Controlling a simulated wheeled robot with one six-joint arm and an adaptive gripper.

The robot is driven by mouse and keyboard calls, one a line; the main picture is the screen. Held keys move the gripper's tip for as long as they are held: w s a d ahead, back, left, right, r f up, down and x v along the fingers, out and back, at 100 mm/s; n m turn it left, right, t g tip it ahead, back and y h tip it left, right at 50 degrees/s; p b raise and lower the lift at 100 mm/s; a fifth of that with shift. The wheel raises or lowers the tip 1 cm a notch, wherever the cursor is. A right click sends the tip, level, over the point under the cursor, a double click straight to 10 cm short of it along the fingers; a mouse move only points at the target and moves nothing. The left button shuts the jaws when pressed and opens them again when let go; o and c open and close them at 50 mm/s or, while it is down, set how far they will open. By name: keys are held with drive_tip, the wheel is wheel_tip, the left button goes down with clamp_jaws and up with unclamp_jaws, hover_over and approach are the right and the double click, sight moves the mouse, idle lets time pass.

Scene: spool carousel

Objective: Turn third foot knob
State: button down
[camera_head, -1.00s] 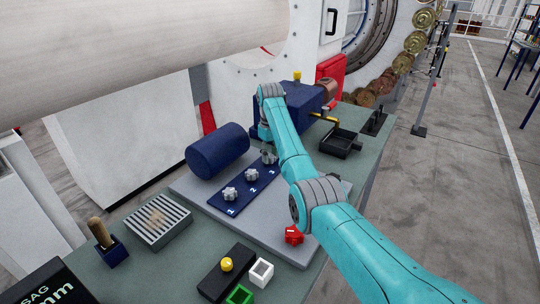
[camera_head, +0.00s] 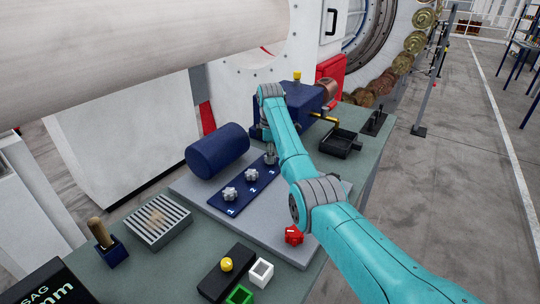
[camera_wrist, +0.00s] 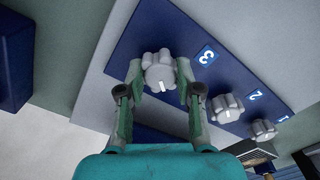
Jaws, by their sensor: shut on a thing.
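The third foot knob (camera_wrist: 158,72) is a light grey lobed knob with a white mark, beside the label 3 on a dark blue plate (camera_wrist: 150,35). In the wrist view my gripper (camera_wrist: 159,80) has one finger on each side of it and is shut on it. The white mark points toward the bottom of the picture. In the head view the third knob (camera_head: 270,158) is partly hidden at the end of my arm. Knob 2 (camera_head: 252,174) and knob 1 (camera_head: 230,193) stand in a row with it, free of the gripper.
A dark blue cylinder (camera_head: 217,150) lies just behind the knob plate. A red knob (camera_head: 293,235) sits at the front of the grey board. A black tray (camera_head: 341,143) is at the right, and a slotted grey block (camera_head: 157,222) is at the left.

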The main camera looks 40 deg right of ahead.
drive_tip(key=shift+n, duration=1)
drive_tip(key=c, duration=0.8)
unclamp_jaws()
drive_tip(key=shift+o, duration=0.2)
wheel_tip(320, 180, up, 8)
drive_tip(key=shift+f, duration=0.25)
drive_tip(key=shift+s+f, duration=0.1)
